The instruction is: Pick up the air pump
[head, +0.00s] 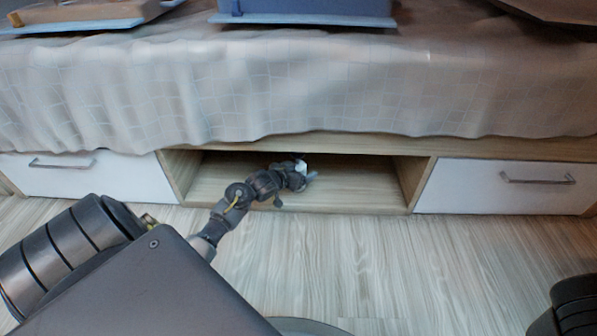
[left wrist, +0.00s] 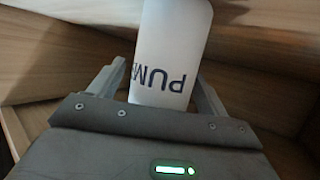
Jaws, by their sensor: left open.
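The air pump is a white, rounded block with dark "PUM" lettering; in the left wrist view the pump (left wrist: 172,45) stands between the two fingers of my left gripper (left wrist: 165,85). The fingers are open, one on each side of it, and whether either touches it cannot be told. In the head view my left arm reaches into the open middle compartment under the bed, with the gripper (head: 306,180) inside it. Only a small white part of the pump (head: 301,166) shows there, mostly hidden by the arm. My right gripper is not in view.
The open compartment (head: 350,200) has wooden walls and floor. White drawers with metal handles flank it, left (head: 90,178) and right (head: 500,190). A bedspread (head: 300,85) hangs above, with blue-edged objects on top. The wooden floor (head: 400,260) in front is clear.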

